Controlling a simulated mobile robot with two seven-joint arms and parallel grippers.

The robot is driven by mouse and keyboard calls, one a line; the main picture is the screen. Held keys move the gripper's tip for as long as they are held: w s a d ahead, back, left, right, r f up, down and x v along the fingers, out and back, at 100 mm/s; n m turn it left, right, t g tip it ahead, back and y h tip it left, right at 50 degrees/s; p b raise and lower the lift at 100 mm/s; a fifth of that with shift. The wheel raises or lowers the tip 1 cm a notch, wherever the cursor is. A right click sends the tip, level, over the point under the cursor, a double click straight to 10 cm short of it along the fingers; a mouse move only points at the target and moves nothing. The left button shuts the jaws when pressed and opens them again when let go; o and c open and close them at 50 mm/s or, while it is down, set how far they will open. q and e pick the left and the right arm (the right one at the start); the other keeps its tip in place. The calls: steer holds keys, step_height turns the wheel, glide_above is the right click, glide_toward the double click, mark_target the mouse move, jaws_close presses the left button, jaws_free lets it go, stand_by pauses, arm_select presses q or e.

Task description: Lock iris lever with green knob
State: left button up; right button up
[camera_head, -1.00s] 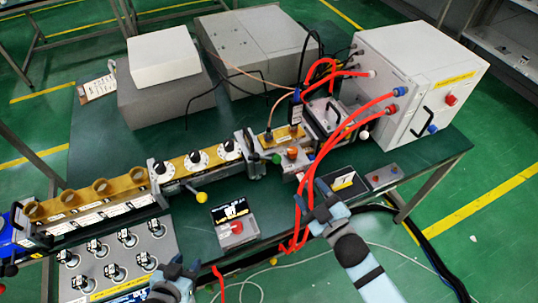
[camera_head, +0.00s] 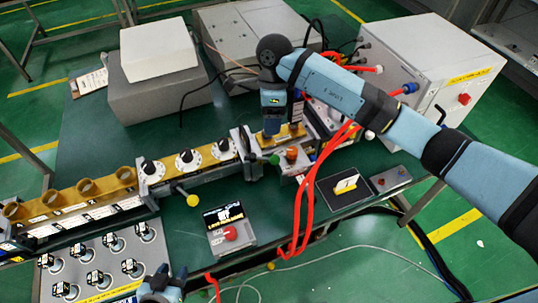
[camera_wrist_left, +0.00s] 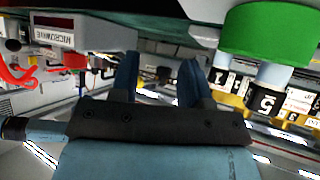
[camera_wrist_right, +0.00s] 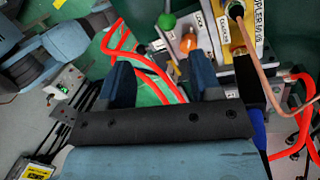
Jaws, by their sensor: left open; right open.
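The green knob (camera_head: 274,159) sits at the right end of the rail assembly, beside an orange knob (camera_head: 292,153). In the right wrist view the green knob (camera_wrist_right: 166,21) shows at the top, beyond the fingers, near a plate marked LOCK (camera_wrist_right: 199,22). My right gripper (camera_head: 270,132) points down just above and behind the green knob in the head view. It is open, with nothing held and the knob apart from its fingers (camera_wrist_right: 162,75). My left gripper (camera_head: 162,280) is open and empty at the front edge, beside the switch panel; its fingers show in its wrist view (camera_wrist_left: 157,80).
Red hoses (camera_head: 308,190) hang right of the knobs, crossing the right wrist view. A yellow-knobbed lever (camera_head: 192,200) and a box with a red button (camera_head: 230,234) stand in front of the rail. A switch panel (camera_head: 128,240) lies at front left.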

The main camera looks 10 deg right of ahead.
mark_target(274, 156)
arm_select(q)
steer(key=shift+r, duration=0.1)
step_height(274, 156, up, 2)
steer(key=shift+p, duration=1.15)
arm_select(e)
steer(key=shift+h, duration=0.3)
steer(key=x, duration=0.8)
steer(key=d+x, duration=0.1)
steer(key=x, duration=0.4)
steer(key=shift+w+f, duration=0.15)
steer(key=shift+w, duration=0.2)
jaws_close()
